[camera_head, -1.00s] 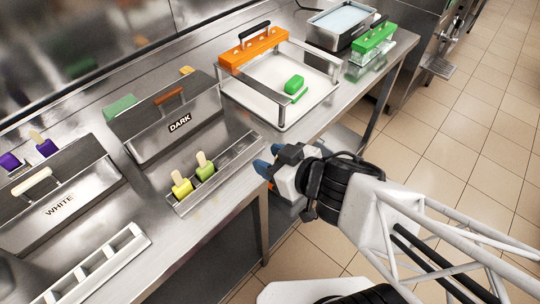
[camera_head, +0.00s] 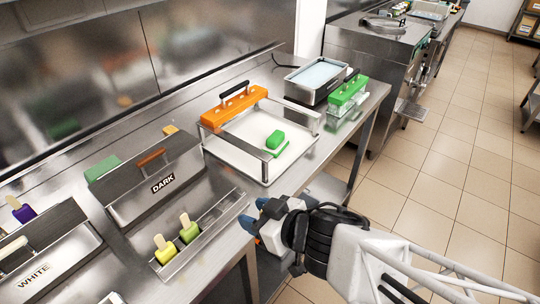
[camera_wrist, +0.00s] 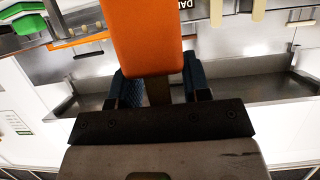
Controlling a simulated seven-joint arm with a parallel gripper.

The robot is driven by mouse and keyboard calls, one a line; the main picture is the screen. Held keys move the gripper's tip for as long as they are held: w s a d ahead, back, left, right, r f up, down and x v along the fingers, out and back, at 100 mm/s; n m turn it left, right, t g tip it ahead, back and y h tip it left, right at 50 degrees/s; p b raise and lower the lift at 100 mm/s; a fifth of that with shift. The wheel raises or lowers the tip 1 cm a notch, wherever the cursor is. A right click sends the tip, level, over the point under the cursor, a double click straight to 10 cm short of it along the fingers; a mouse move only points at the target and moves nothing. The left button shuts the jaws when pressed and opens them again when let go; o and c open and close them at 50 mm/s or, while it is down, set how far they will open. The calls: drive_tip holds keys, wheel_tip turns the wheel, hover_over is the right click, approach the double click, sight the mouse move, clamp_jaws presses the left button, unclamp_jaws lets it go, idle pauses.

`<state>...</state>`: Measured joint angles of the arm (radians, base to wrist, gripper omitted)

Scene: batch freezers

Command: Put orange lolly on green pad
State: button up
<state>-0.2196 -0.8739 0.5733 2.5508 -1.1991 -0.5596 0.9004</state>
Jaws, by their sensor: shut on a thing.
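My gripper (camera_head: 254,216) is in front of the counter's front edge, by the right end of the lolly rack. In the wrist view its blue fingers (camera_wrist: 160,92) are shut on the stick of the orange lolly (camera_wrist: 150,35), whose orange body extends beyond the fingers. I cannot make out the lolly in the head view. A thin green pad (camera_head: 283,151) lies in the white-floored tray (camera_head: 232,160), with a green block (camera_head: 275,139) at its back part. I cannot tell whether the block rests on the pad.
The metal rack (camera_head: 205,243) holds a yellow lolly (camera_head: 165,252) and a green lolly (camera_head: 189,232). The DARK box (camera_head: 155,185) stands behind it. An orange bar with a handle (camera_head: 233,104) crosses the tray's back-left side. A green bar (camera_head: 347,92) stands beyond the tray.

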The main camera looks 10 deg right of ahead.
drive_tip(key=w+d+r, duration=0.2)
drive_tip(key=w+d, duration=0.2)
drive_tip(key=w, duration=0.6)
drive_tip(key=w+d+r, duration=0.3)
drive_tip(key=w+d, duration=0.2)
drive_tip(key=w, duration=0.5)
drive_tip(key=shift+d, duration=0.2)
drive_tip(key=shift+w, duration=0.15)
drive_tip(key=w+a+f, duration=0.1)
drive_tip(key=w+a, duration=0.1)
drive_tip(key=w, duration=1.3)
drive_tip(key=shift+w+f, duration=0.3)
drive_tip(key=shift+w, duration=0.05)
drive_tip(key=shift+f, duration=1.75)
